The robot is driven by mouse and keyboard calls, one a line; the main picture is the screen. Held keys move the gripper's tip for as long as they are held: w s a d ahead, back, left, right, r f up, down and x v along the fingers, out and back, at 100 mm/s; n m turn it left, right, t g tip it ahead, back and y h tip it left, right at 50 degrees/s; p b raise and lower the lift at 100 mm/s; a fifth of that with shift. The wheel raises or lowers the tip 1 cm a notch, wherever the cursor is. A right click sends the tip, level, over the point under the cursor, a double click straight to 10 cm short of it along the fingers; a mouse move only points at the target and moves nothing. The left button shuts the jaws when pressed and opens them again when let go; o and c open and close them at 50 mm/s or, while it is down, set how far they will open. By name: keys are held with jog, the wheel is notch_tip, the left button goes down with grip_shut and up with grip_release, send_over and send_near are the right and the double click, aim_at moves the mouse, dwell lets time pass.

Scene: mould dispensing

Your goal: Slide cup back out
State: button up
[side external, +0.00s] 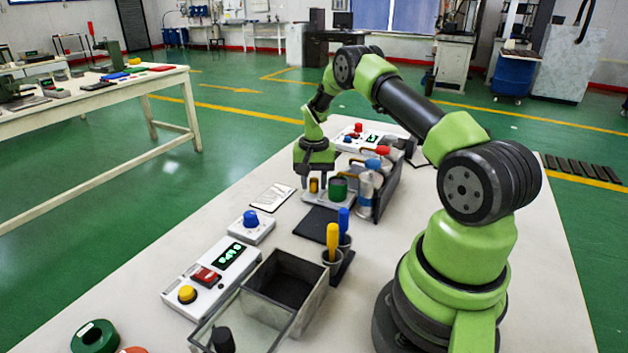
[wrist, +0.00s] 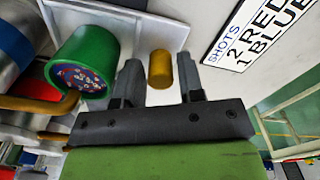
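A green cup (side external: 338,189) stands on a white plate (side external: 322,202) below the dispenser canisters. In the wrist view the green cup (wrist: 88,58) is at the upper left, with red and blue pieces visible inside. A short brass-yellow post (wrist: 160,68) stands on the same white plate (wrist: 140,32), beside the cup; it also shows in the side view (side external: 314,186). My gripper (side external: 314,176) points down over the post. In the wrist view its two fingers (wrist: 158,82) are spread on either side of the post, with gaps visible; contact is not seen.
A blue-lidded canister (side external: 368,180) stands beside the cup. A card (side external: 272,197) lies left of the plate; in the wrist view it reads "SHOTS 2 RED 1 BLUE". A blue-button box (side external: 250,226), a yellow-handled tool (side external: 332,238) and an open grey bin (side external: 310,300) are nearer the camera.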

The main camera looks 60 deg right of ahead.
jog(key=shift+c, duration=0.3)
grip_shut()
jog(key=a, duration=1)
jog(key=shift+a, duration=0.35)
jog(key=shift+o, duration=0.3)
grip_release()
jog(key=shift+d+r, duration=0.1)
notch_tip(320, 180, up, 10)
